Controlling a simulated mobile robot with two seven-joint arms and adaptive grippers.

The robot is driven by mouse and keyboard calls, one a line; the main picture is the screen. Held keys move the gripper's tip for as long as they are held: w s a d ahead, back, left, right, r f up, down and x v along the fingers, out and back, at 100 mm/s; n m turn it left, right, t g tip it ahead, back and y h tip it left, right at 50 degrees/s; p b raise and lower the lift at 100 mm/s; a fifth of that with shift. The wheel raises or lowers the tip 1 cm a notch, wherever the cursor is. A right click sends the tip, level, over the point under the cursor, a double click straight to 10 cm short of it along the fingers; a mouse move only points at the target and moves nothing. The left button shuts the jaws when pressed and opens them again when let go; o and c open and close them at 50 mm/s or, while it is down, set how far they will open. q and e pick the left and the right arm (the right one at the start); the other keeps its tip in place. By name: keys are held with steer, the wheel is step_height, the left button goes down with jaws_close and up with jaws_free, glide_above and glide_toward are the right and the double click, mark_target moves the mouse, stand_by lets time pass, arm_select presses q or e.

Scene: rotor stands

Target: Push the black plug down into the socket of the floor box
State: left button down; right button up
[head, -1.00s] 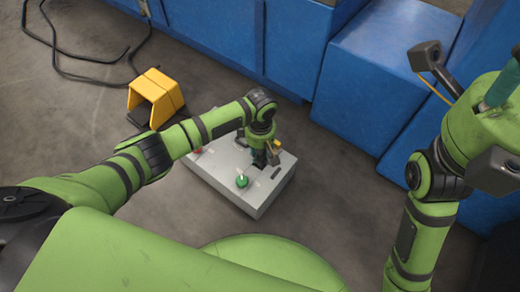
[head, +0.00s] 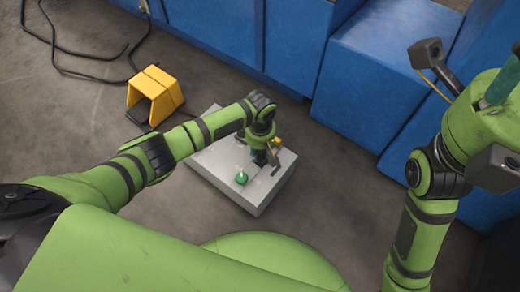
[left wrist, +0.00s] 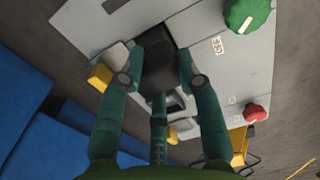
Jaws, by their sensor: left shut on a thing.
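The floor box (head: 258,200) is a light grey box on the floor in the middle of the head view. My left gripper (head: 260,157) is over its top, pointing down. The right arm's end (head: 497,90) is partly cut off at the right edge.
On the box are a green knob (left wrist: 246,14), also in the head view (head: 241,178), and a red knob (left wrist: 255,113). Yellow parts (left wrist: 100,77) sit near the plug. A yellow pedal housing (head: 155,92), a black cable (head: 95,80) and blue cabinets (head: 375,75) stand behind.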

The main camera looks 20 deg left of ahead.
arm_select(q)
steer(key=shift+f, duration=0.2)
steer(key=shift+f, duration=0.35)
stand_by(0.6)
steer(key=shift+p, duration=0.55)
steer(key=shift+f, duration=0.4)
stand_by(0.5)
steer(key=c, duration=0.8)
jaws_free()
